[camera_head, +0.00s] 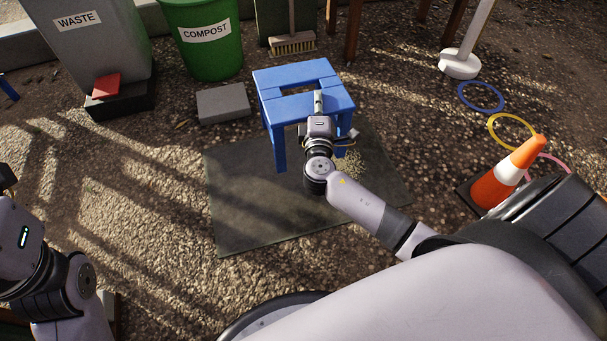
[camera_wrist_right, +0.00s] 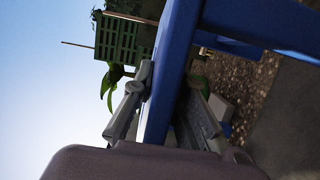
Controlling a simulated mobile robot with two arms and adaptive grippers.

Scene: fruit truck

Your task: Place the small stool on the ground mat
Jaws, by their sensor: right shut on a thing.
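The small blue stool (camera_head: 284,109) stands upright at the far part of the dark ground mat (camera_head: 235,215), with an opening in its seat. Its near left leg ends over the mat; I cannot tell whether all its feet touch it. My right gripper (camera_head: 319,101) is shut on the near edge of the seat. In the right wrist view the blue bar of the stool (camera_wrist_right: 180,45) passes between the fingers of the right gripper (camera_wrist_right: 170,105). My left arm shows at the left edge, with only a dark bit of the left gripper (camera_head: 7,179) in view.
A grey block (camera_head: 223,104) lies left of the stool. The waste bin (camera_head: 95,45) and green compost bin (camera_head: 203,50) stand behind. The near part of the mat is clear.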

